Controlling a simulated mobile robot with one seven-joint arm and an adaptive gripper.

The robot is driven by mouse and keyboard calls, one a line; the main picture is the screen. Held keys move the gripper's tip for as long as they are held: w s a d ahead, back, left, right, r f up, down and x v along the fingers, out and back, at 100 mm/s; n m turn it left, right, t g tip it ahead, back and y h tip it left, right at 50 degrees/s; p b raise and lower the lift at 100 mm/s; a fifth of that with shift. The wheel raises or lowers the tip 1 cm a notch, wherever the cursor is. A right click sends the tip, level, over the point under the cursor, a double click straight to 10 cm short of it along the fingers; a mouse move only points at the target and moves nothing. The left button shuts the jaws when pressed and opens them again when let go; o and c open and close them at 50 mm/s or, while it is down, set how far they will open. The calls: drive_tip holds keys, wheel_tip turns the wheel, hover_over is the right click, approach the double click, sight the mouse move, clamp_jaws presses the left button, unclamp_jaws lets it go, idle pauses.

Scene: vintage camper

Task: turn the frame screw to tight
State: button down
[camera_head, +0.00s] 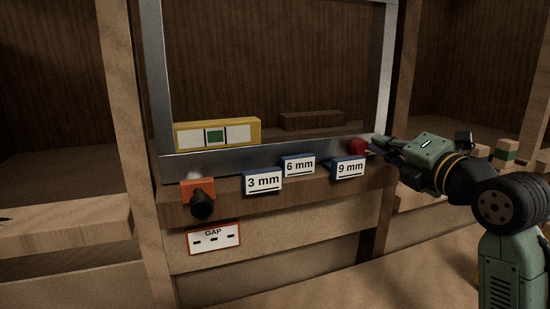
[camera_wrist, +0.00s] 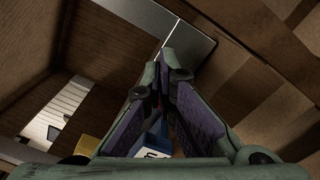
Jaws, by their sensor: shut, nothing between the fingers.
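A grey metal window frame (camera_head: 240,161) stands on a wooden sill. At its lower right corner is a small red part (camera_head: 358,147); I cannot tell whether this is the frame screw. A black knob (camera_head: 202,207) sticks out of an orange block (camera_head: 197,186) at the lower left. My gripper (camera_head: 376,144) is shut and empty, its fingertips close beside the red part; I cannot tell whether they touch it. In the wrist view the fingers (camera_wrist: 165,75) meet at the tips near the metal frame (camera_wrist: 165,25).
Blue-edged blocks marked 3 mm (camera_head: 263,181), 6 mm (camera_head: 299,165) and 9 mm (camera_head: 348,168) sit along the sill. A yellow level (camera_head: 218,133) with a green window lies behind the frame's lower bar. A GAP card (camera_head: 213,238) is below the sill. Wooden posts flank the frame.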

drive_tip(key=shift+w+a+f, duration=0.3)
drive_tip(key=shift+w+f, duration=0.15)
drive_tip(key=shift+f, duration=0.1)
idle(0.4)
drive_tip(key=shift+d+r+b, duration=0.2)
drive_tip(key=shift+d+b, duration=0.05)
drive_tip(key=shift+b, duration=0.05)
drive_tip(key=shift+s+d, duration=0.1)
drive_tip(key=b+v, duration=0.1)
drive_tip(key=v, duration=0.5)
drive_tip(key=shift+d+r+b, duration=0.1)
drive_tip(key=shift+d+b, duration=0.05)
drive_tip(key=shift+b, duration=0.25)
